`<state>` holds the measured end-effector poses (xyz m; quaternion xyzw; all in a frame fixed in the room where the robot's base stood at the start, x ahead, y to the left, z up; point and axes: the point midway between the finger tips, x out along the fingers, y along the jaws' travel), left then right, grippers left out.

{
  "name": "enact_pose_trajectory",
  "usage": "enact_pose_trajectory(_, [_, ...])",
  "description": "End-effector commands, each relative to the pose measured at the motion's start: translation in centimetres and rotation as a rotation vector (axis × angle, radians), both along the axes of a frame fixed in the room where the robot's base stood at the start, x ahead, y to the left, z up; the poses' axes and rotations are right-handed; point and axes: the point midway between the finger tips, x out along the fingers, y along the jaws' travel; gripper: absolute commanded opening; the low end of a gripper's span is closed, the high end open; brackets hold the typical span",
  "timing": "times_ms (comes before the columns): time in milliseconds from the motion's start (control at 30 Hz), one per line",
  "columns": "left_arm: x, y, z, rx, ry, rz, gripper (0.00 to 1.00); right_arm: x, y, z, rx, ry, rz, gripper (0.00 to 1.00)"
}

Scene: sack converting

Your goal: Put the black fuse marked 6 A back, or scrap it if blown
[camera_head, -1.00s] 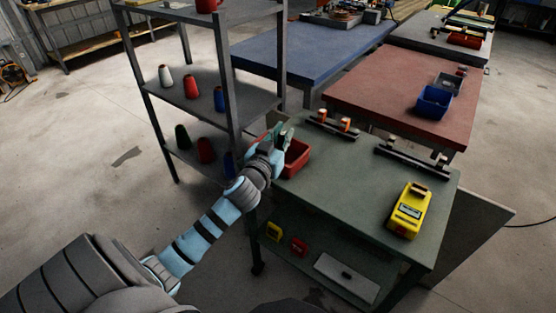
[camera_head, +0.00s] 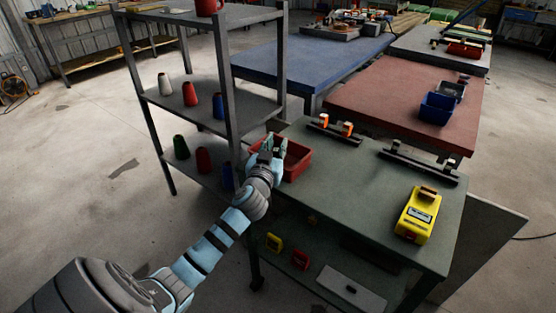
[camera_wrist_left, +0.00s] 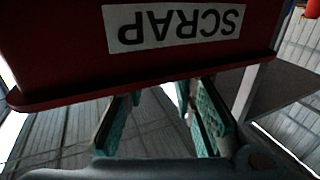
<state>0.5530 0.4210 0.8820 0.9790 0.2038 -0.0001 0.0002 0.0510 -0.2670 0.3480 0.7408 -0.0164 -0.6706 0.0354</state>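My left gripper (camera_head: 270,147) is at the left end of the red bin (camera_head: 297,170), close in front of its wall. In the left wrist view the two teal fingers (camera_wrist_left: 163,115) stand apart, with nothing seen held between them. The bin's wall there (camera_wrist_left: 60,55) bears an upside-down SCRAP label (camera_wrist_left: 172,26). I cannot make out a black fuse marked 6 A in either view; the bin's inside is partly hidden. A yellow tester (camera_head: 417,220) stands at the table's right with a small brown piece (camera_head: 428,193) on its top end. My right gripper is not in view.
The green table (camera_head: 350,200) has free room in its middle. A rail with orange pieces (camera_head: 336,133) and a dark rail (camera_head: 420,166) lie at its back. A grey shelf (camera_head: 215,99) with several cones stands close left. A blue bin (camera_head: 436,108) sits on the red table (camera_head: 385,95).

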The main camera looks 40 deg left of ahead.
Motion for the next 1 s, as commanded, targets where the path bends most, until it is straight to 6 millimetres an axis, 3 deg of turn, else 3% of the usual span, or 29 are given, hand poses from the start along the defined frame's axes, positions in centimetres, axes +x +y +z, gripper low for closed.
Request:
enact_pose_trajectory(433, [-0.8, -0.3, 0.0, 0.002, 0.001, -0.001, 0.40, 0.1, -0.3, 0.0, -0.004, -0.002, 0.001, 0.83])
enact_pose_trajectory(800, [-9.2, -4.0, -0.1, -0.002, 0.002, -0.002, 0.40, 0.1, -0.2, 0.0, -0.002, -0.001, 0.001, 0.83])
enact_pose_trajectory(1000, [-11.0, -4.8, 0.0, 0.000, 0.001, -0.001, 0.40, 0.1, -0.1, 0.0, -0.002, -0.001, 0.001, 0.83])
